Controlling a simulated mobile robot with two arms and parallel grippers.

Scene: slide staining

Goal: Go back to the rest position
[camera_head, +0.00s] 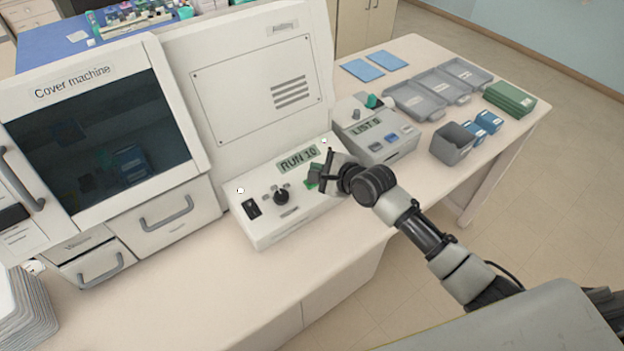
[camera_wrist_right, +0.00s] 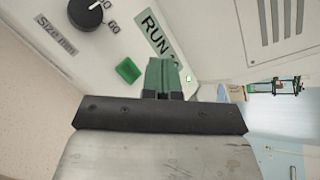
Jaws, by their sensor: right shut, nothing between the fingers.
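My right arm comes in from the lower right in the head view. In the right wrist view the gripper (camera_wrist_right: 162,78) is shut and empty, with greenish fingers. The green button (camera_wrist_right: 128,70) shows just left of the fingers; I cannot tell whether they touch the panel. The panel's display (camera_head: 298,158) reads RUN 10. My left gripper is out of view.
The cover machine (camera_head: 90,110) stands left of the panel. A smaller device with a LIST display (camera_head: 366,128) stands to the right. Grey trays (camera_head: 415,101), a grey bin (camera_head: 452,146) and green boxes (camera_head: 510,98) lie farther right.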

